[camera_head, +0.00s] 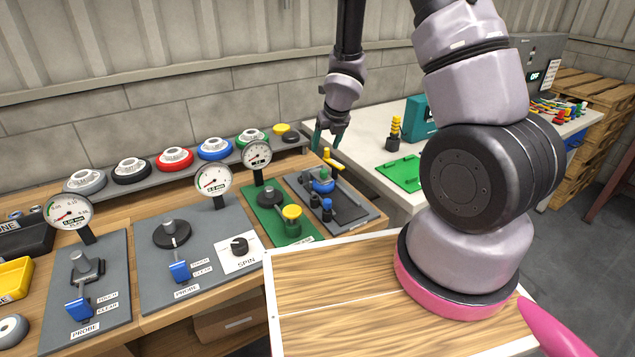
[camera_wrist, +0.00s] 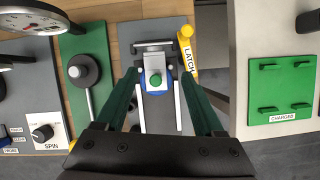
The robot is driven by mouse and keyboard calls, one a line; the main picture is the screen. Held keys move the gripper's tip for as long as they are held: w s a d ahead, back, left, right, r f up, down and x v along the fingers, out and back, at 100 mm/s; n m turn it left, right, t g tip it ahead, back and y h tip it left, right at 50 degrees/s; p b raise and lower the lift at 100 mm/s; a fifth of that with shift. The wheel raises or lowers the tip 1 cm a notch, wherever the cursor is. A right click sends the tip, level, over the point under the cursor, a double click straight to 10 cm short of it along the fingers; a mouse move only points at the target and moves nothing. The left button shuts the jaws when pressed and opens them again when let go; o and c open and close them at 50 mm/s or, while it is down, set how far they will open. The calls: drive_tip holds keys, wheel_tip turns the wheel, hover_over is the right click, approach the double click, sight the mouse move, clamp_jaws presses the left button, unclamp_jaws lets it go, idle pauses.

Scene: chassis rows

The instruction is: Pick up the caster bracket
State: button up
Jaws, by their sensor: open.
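My gripper (camera_head: 328,137) is open above the far end of the grey fixture board (camera_head: 350,211). A blue part (camera_head: 322,186) shows on the board in the head view. No contact with the fingers is visible.
A yellow latch lever (camera_wrist: 186,45) stands close to the right finger. A green plate with a knob (camera_head: 286,216) and a gauge (camera_head: 257,156) are to the left. A green charger plate (camera_wrist: 283,97) lies on the white bench to the right.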

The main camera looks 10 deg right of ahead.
sight(317, 171)
drive_tip(key=f, duration=0.1)
drive_tip(key=n, duration=0.1)
drive_tip(key=a+f+n, duration=0.1)
drive_tip(key=shift+s+f, duration=0.35)
drive_tip(key=shift+s, duration=0.05)
drive_tip(key=x, duration=0.4)
drive_tip(key=shift+f, duration=0.35)
drive_tip(key=shift+w+x, duration=0.15)
drive_tip(key=shift+x, duration=1.3)
drive_tip(key=shift+w+x, duration=0.15)
drive_tip(key=shift+x, duration=1.35)
drive_tip(key=shift+r, duration=0.2)
clamp_jaws()
